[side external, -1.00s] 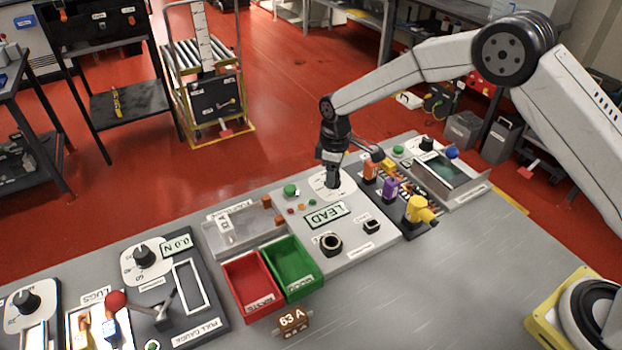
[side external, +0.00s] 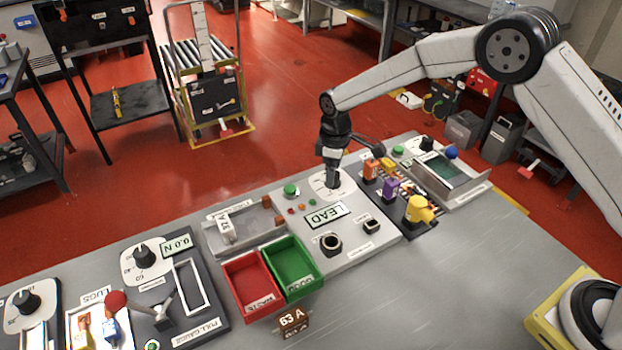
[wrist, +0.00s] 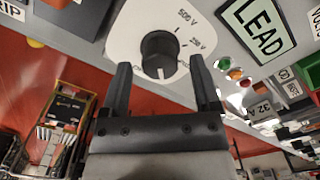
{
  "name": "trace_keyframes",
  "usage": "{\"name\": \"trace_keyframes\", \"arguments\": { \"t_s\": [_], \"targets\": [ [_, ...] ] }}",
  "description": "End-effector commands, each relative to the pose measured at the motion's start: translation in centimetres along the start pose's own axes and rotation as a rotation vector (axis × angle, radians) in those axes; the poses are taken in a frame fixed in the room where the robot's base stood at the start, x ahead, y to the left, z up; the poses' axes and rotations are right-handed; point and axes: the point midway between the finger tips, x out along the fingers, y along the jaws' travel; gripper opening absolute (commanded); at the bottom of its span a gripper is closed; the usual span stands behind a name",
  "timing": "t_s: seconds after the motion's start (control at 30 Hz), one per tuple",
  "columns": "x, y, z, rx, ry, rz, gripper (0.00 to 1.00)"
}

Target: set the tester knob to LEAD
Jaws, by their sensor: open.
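The tester panel's black knob (side external: 333,181) stands on a white dial plate; it also shows in the wrist view (wrist: 159,52). There its white mark points toward the bottom of the picture, and "500 V" and "250 V" are printed beside it. The tester display (side external: 325,214) reads LEAD, and reads the same in the wrist view (wrist: 258,30). My gripper (side external: 331,165) is above the knob in the side view. In the wrist view my gripper (wrist: 160,65) is open, with a finger on each side of the knob and a gap to it.
A red bin (side external: 243,271) and a green bin (side external: 316,273) stand left of the tester. Right of it is a rack with orange, purple and yellow (side external: 420,210) parts. A brown "63 A" block (side external: 293,318) lies in front.

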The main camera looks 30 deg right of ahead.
Motion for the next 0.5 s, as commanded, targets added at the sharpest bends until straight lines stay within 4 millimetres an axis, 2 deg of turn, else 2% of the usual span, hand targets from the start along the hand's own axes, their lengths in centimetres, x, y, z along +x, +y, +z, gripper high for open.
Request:
{"name": "trace_keyframes", "arguments": {
  "t_s": [0.5],
  "targets": [
    [-2.5,0.0,0.0,0.000,-0.001,0.000,0.79]
  ]
}}
